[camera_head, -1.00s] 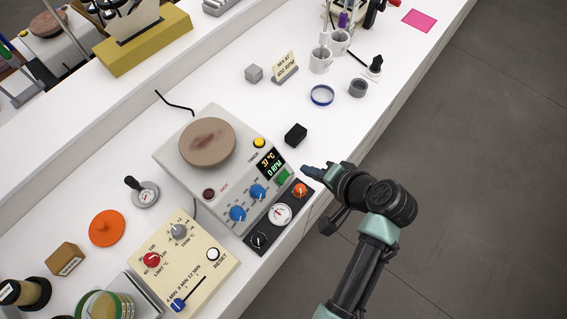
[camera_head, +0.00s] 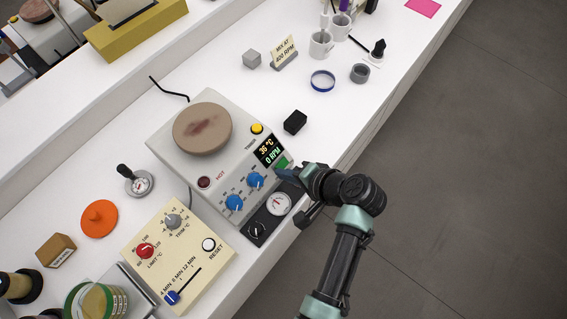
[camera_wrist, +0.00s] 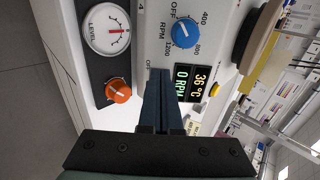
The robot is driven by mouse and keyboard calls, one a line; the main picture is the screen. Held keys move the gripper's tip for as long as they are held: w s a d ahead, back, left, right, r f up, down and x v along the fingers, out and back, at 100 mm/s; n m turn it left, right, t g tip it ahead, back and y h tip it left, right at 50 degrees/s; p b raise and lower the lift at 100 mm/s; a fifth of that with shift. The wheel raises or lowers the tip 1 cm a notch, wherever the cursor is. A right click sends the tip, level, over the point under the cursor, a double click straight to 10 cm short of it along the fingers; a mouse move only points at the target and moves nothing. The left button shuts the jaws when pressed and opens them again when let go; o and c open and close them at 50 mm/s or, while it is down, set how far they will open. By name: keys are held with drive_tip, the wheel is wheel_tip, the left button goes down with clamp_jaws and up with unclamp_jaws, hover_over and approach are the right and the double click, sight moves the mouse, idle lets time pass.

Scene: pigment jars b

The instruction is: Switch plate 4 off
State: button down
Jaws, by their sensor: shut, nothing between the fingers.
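The hot plate stirrer (camera_head: 185,160) stands on the white bench with a round brown top (camera_head: 202,128). Its display (camera_head: 268,152) reads 36 °C and 0 RPM; it also shows in the wrist view (camera_wrist: 188,82). A green switch (camera_head: 282,163) below the display is partly covered by my gripper. My gripper (camera_head: 287,175) is shut and empty, its fingertips over the switch area at the panel's front right corner. In the wrist view the fingers (camera_wrist: 161,78) hide the switch, and part of an "OF" label shows beside them. I cannot tell whether they touch it.
Blue knobs (camera_head: 255,180) sit left of the switch. A cream timer box (camera_head: 178,258) stands lower left. A black block (camera_head: 295,122) lies behind my gripper.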

drive_tip(key=shift+w+a+f, duration=0.2)
drive_tip(key=shift+f, duration=0.1)
idle(0.4)
drive_tip(key=shift+a+f, duration=0.1)
drive_tip(key=shift+s+d+r+p, duration=0.1)
drive_tip(key=shift+d+r+p, duration=0.25)
drive_tip(key=shift+r, duration=0.15)
drive_tip(key=p+v, duration=0.2)
drive_tip(key=v, duration=0.1)
drive_tip(key=shift+s+d, duration=0.15)
drive_tip(key=shift+d, duration=0.05)
drive_tip(key=b+v, duration=0.1)
drive_tip(key=v, duration=1.1)
drive_tip(key=shift+r+b, duration=0.2)
drive_tip(key=shift+b, duration=0.2)
drive_tip(key=shift+s, duration=0.1)
